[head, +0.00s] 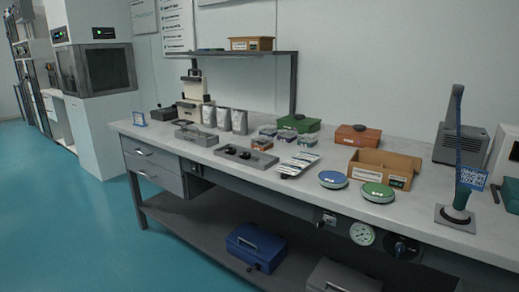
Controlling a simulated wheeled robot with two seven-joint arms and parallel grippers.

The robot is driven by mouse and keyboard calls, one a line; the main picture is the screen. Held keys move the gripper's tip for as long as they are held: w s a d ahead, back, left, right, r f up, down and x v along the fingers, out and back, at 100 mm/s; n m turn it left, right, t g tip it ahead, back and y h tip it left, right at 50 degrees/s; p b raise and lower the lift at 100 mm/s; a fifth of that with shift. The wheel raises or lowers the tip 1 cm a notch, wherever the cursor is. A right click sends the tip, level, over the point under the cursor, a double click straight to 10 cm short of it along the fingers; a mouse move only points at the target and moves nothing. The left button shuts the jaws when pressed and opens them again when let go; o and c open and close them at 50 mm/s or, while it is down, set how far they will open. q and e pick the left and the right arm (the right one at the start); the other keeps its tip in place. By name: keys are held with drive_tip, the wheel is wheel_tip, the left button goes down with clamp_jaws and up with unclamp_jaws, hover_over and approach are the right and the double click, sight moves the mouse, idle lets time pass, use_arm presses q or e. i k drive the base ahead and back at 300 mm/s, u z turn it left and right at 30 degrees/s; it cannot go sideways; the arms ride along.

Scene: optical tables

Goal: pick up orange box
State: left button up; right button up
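An orange box (358,136) with a dark handle on its lid sits closed on the grey-white worktop (240,168), toward the back and right of centre in the head view. An open tan cardboard box (385,168) stands just in front of it and to its right. A green box (298,123) with a dark handle stands to its left. Neither of my grippers is in view.
Round blue (333,180) and green (378,193) containers lie near the front edge. A grey tray (246,156) and silver pouches (239,122) stand left. A blue upright post (458,140) stands right. A raised shelf (225,53) spans the back. The floor at left is clear.

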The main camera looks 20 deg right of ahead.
sight(253, 147)
drive_tip(key=u, duration=0.65)
drive_tip(key=i, duration=1.7)
drive_tip(key=z, duration=0.6)
